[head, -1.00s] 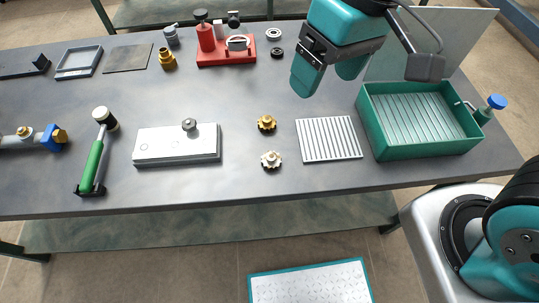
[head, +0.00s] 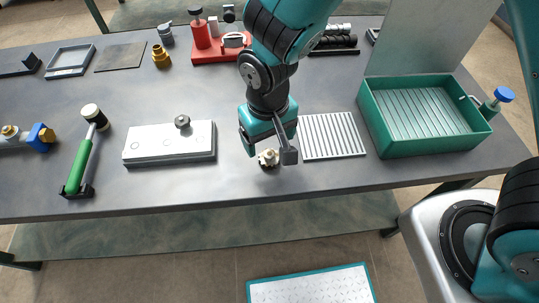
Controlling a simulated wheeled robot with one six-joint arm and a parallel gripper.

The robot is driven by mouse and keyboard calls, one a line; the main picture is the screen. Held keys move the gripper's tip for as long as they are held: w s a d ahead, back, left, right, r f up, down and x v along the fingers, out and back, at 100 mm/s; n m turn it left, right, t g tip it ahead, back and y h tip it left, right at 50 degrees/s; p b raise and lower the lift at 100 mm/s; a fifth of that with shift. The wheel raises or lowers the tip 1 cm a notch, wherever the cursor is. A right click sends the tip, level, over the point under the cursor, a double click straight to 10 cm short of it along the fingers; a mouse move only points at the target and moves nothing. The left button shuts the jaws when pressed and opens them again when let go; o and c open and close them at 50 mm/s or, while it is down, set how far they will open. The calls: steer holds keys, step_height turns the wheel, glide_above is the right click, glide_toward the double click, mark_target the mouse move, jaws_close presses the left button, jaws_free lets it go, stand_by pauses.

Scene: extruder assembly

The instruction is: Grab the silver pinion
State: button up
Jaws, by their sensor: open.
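The silver pinion (head: 268,159) is a small toothed gear on the dark table, near its front edge and left of the ribbed white plate. My gripper (head: 266,153) points down over it and is open. The lower part of the pinion shows below the gripper; its upper side is partly covered. I cannot tell whether the fingers touch it. The gold pinion is hidden behind my gripper and wrist.
The ribbed white plate (head: 333,136) lies close to the right of my gripper, with the green open box (head: 428,148) beyond it. A pale block with a knob (head: 170,146) lies to the left, then a green-handled hammer (head: 79,163). Table between block and pinion is clear.

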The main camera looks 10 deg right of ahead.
mark_target(270, 153)
steer(key=f, duration=0.3)
steer(key=f+p, duration=0.1)
steer(key=f, duration=0.1)
steer(key=shift+s+d+f, duration=0.1)
steer(key=shift+s+f, duration=0.15)
steer(key=shift+f, duration=0.05)
steer(key=shift+c, duration=0.5)
steer(key=c, duration=1)
